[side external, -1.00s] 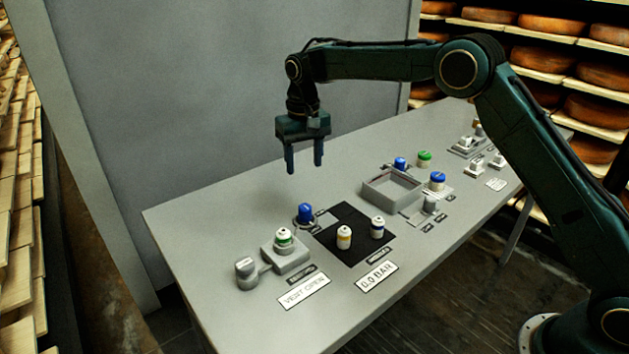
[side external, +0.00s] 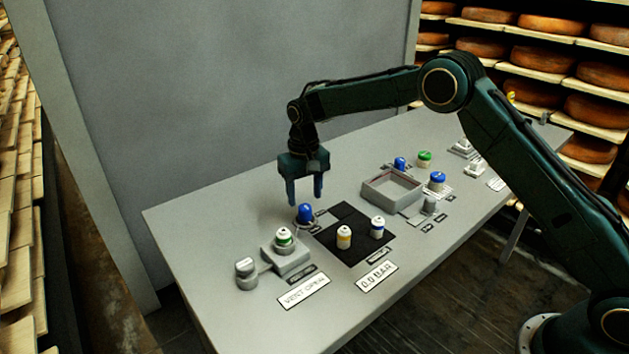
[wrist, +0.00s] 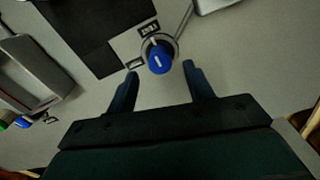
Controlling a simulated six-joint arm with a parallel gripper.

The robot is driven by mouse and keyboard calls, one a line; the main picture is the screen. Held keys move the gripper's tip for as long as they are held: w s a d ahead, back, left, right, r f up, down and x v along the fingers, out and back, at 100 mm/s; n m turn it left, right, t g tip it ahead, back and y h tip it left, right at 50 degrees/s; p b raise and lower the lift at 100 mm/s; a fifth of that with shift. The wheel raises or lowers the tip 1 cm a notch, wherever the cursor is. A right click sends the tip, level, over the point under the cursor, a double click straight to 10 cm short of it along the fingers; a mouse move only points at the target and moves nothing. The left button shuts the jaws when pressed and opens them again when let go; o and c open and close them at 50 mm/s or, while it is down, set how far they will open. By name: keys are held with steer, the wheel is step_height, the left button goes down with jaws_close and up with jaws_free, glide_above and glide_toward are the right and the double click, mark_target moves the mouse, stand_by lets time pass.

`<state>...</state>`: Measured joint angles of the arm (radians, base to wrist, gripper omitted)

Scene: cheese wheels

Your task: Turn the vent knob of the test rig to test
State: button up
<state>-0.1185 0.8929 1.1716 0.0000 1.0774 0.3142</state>
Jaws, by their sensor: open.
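The test rig stands at the near left of the table, with a small canister with a green band (side external: 283,238) seated in its grey block (side external: 294,258). A blue knob (side external: 305,213) with a white mark sits behind the rig beside small label plates; I cannot read which is which. The blue knob also shows in the wrist view (wrist: 160,60), just beyond the fingertips and between their lines. My gripper (side external: 305,198) is open and empty, pointing down just above the blue knob. It also shows in the wrist view (wrist: 160,70). A sign (side external: 304,292) reads "VENT OPEN".
A black mat (side external: 352,250) holds two small canisters (side external: 344,237), (side external: 377,227). A sign (side external: 377,277) reads "0.0 BAR". A grey knob (side external: 246,273) stands at the near left. A grey tray (side external: 371,195) and more blue and green-topped items stand farther right.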

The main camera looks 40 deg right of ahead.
mark_target(305, 206)
steer(key=shift+f, duration=2.45)
steer(key=c, duration=1)
